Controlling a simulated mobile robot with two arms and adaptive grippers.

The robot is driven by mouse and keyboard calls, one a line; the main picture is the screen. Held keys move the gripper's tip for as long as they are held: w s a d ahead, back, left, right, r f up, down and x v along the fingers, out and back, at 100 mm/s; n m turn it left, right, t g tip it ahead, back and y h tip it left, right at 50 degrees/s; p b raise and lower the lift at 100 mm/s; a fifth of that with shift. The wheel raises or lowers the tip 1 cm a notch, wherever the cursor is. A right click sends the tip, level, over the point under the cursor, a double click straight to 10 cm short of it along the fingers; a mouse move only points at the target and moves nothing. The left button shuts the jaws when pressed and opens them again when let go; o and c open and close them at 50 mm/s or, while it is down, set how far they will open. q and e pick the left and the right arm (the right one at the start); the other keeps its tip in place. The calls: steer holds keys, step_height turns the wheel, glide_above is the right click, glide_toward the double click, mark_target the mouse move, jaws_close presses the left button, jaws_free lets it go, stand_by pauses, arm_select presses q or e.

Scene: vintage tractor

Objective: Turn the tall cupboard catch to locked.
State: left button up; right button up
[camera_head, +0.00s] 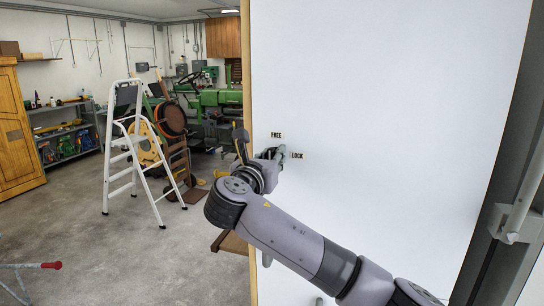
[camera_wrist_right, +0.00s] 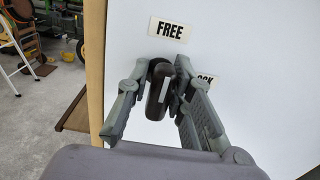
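The cupboard catch (camera_wrist_right: 159,92) is a dark, rounded turning piece with a pale stripe, on the white cupboard door (camera_head: 400,110). A FREE label (camera_wrist_right: 170,29) sits above it, and a LOCK label (camera_wrist_right: 207,78) sits to its right, partly hidden by a finger. Both labels also show in the head view. My right gripper (camera_wrist_right: 160,70) has one finger on each side of the catch. The right finger overlaps it in the wrist view; a narrow gap shows beside the left finger. Firm contact and the catch's exact angle are unclear. My left gripper is out of view.
A white stepladder (camera_head: 125,150) stands on the open concrete floor to the left. Behind it are a green tractor (camera_head: 215,98), shelves (camera_head: 65,130) and a wooden cabinet (camera_head: 18,130). A red-tipped handle (camera_head: 50,265) shows at lower left.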

jaws_close()
steer(key=m+b, duration=0.1)
steer(key=m, duration=0.1)
steer(key=m+b, duration=0.1)
steer(key=b, duration=0.1)
steer(key=shift+f+m, duration=0.2)
steer(key=shift+m, duration=0.2)
steer(key=m+b, duration=0.3)
steer(key=m, duration=0.1)
steer(key=shift+d+m+b, duration=0.15)
steer(key=shift+m+b, duration=0.15)
steer(key=shift+b, duration=0.1)
steer(key=m+b, duration=0.3)
steer(key=m, duration=0.2)
steer(key=shift+f, duration=0.15)
steer(key=shift+m+b, duration=1.05)
steer(key=shift+m, duration=1.15)
steer(key=shift+d, duration=0.1)
steer(key=shift+o, duration=2.4)
jaws_free()
